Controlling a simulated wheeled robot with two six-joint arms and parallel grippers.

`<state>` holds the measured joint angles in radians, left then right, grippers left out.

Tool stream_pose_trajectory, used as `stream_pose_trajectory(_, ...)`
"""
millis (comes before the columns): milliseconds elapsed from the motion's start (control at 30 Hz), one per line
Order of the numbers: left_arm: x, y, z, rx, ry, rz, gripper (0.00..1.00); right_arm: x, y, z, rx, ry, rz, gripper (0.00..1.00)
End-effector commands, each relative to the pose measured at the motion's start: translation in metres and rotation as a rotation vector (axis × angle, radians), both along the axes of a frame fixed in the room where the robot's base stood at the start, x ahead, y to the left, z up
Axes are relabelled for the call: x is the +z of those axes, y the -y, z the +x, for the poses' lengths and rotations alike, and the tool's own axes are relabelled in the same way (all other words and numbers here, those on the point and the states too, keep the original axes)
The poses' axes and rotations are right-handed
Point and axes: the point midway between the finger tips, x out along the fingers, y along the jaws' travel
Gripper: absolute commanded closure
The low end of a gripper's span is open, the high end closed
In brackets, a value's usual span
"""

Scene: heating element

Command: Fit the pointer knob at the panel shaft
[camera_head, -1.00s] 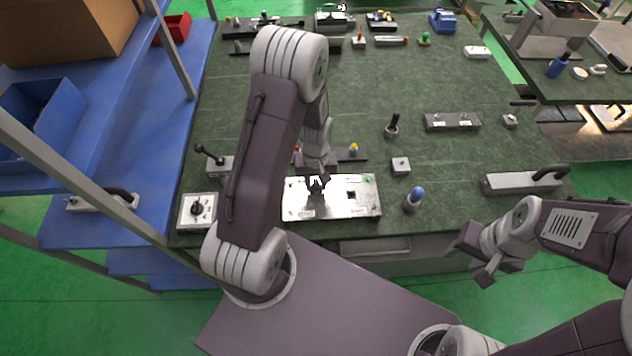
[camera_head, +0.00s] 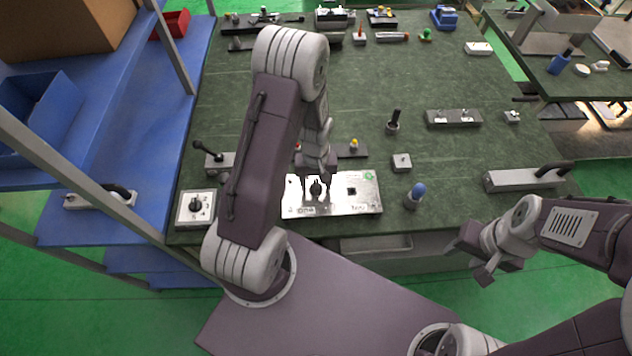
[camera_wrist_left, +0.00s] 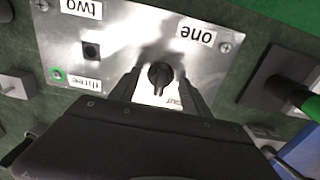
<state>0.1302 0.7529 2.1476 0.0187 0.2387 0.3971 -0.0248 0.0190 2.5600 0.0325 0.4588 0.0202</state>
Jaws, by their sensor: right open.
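The black pointer knob (camera_head: 316,188) sits on the left part of the silver panel (camera_head: 335,208). In the left wrist view the knob (camera_wrist_left: 160,75) stands on the panel near the labels "one" and "four", its pointer toward the "four" side. My left gripper (camera_head: 318,184) is over the panel, fingers open. The left wrist view shows the fingers (camera_wrist_left: 165,88) on either side of the knob, with gaps between. The shaft under the knob is hidden. A dark square feature (camera_head: 351,191) is on the panel's right part. My right gripper (camera_head: 482,262) is open and empty, off the table's front edge.
A white dial box (camera_head: 195,208) with a black knob stands left of the panel. A blue-topped post (camera_head: 415,195) stands just right of it. The green table (camera_head: 450,75) has free room toward the middle.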

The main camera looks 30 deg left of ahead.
Motion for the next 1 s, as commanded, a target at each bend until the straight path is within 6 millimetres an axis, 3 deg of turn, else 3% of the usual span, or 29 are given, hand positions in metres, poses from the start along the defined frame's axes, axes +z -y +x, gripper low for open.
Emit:
stream_pose_trajectory(267,0.006,0.0,0.001,0.0,0.003,0.001,0.44,-0.001,0.0,0.0,0.0,0.0,0.0,0.55)
stream_pose_trajectory(600,0.073,-0.001,0.001,0.0,0.005,0.001,0.44,-0.006,0.0,0.0,0.0,0.0,0.0,0.55)
stream_pose_trajectory(700,0.085,0.0,0.0,0.0,0.003,0.001,0.44,-0.006,0.0,0.0,0.0,0.0,0.0,0.55)
stream_pose_trajectory(1000,0.091,0.0,0.0,0.0,0.0,0.0,0.44,-0.006,0.0,0.0,0.0,0.0,0.0,0.55)
